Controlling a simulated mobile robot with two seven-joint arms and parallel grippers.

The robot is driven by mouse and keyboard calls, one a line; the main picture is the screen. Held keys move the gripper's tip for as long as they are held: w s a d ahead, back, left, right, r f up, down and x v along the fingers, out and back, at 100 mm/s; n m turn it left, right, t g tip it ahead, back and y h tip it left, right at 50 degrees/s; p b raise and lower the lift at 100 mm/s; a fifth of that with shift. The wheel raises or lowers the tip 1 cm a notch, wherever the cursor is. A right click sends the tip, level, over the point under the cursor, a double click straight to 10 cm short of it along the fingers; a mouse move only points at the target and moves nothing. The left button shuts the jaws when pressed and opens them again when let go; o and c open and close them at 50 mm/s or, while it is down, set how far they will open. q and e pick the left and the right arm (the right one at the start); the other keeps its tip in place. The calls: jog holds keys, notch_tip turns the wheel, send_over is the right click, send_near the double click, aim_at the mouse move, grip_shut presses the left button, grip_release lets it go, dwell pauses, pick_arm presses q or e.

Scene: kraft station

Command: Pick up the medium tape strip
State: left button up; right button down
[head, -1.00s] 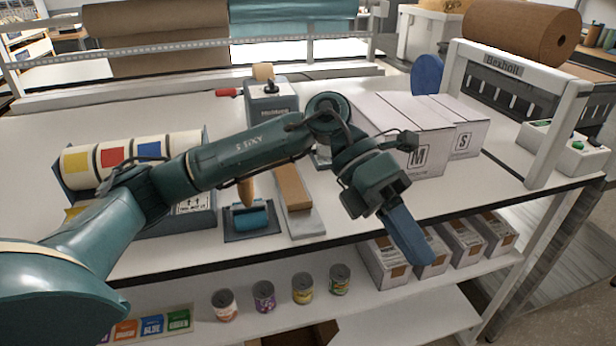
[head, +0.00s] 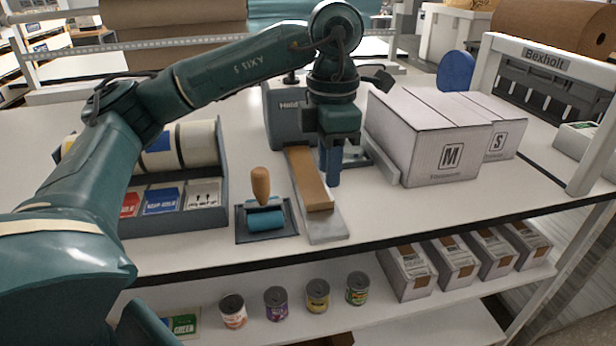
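A brown tape strip (head: 308,185) lies along a grey metal plate (head: 328,230) in front of a grey tape machine (head: 283,125). No size mark shows on the strip. My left gripper (head: 332,178) points down with its blue fingers at the right side of the strip, near its middle. The fingers overlap in this view, so I cannot tell how far apart they are or whether they touch the strip. The gripper and wrist hide part of the tape machine. My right gripper is not in view.
A box marked M (head: 440,150) and a box marked S (head: 505,140) stand close to the right of the gripper. A wooden-handled roller (head: 262,200) on a dark tray stands left of the strip. Cans (head: 318,295) and small cartons (head: 410,270) sit on the shelf below.

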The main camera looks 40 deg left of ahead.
aim_at(327, 210)
pick_arm(q)
jog(key=shift+w+f, duration=0.1)
jog(key=shift+f, duration=2.95)
jog(key=shift+c, duration=0.3)
grip_shut()
